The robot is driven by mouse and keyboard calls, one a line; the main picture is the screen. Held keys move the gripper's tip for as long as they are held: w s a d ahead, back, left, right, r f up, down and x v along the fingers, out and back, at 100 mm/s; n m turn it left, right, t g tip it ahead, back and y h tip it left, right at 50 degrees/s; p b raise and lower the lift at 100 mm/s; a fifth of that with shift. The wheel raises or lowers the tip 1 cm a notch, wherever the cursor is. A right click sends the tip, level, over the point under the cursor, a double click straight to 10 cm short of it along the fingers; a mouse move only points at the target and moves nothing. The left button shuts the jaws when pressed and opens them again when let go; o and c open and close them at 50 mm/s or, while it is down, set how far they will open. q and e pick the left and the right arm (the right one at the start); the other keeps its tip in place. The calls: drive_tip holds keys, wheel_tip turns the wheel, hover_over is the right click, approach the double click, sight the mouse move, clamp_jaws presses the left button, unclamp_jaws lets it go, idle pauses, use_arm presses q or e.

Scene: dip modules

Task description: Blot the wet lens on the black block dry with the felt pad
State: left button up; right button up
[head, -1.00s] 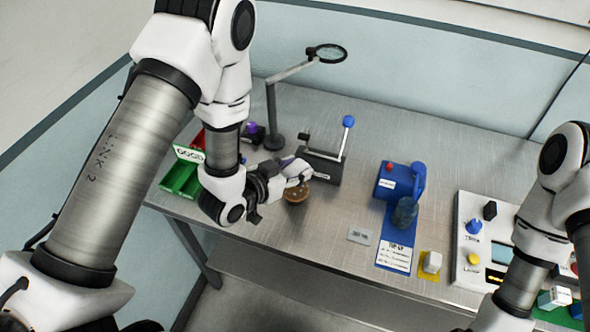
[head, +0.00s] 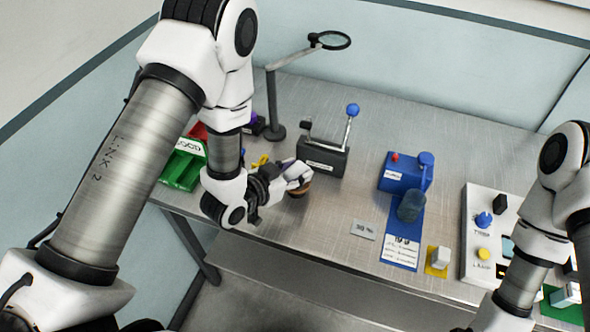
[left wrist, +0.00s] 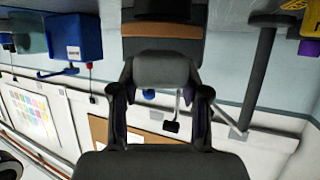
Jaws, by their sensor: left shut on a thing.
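A dark block (head: 318,160) with a label and a blue-knobbed lever stands near the middle of the table. My left gripper (head: 296,176) is just in front of it, shut on a pale grey, rounded thing that looks like the felt pad. In the left wrist view this pad (left wrist: 160,69) sits between my two dark fingertips, in front of a black shape with a brown band (left wrist: 160,30). A brown round thing (head: 301,190) shows partly below the gripper. I cannot make out the wet lens. My right gripper is out of view.
A magnifier on a jointed stand (head: 276,130) rises behind. A blue box (head: 400,176), a grey card (head: 363,230), a white block (head: 440,257) and a control panel (head: 478,215) lie to the right. Bare table lies between.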

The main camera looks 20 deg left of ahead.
use_arm(q)
drive_tip(key=shift+f+b, duration=0.5)
drive_tip(key=shift+f, duration=0.1)
idle(0.7)
drive_tip(key=shift+r, duration=0.1)
idle(1.4)
wheel_tip(320, 180, up, 8)
drive_tip(key=p, duration=0.6)
idle(0.5)
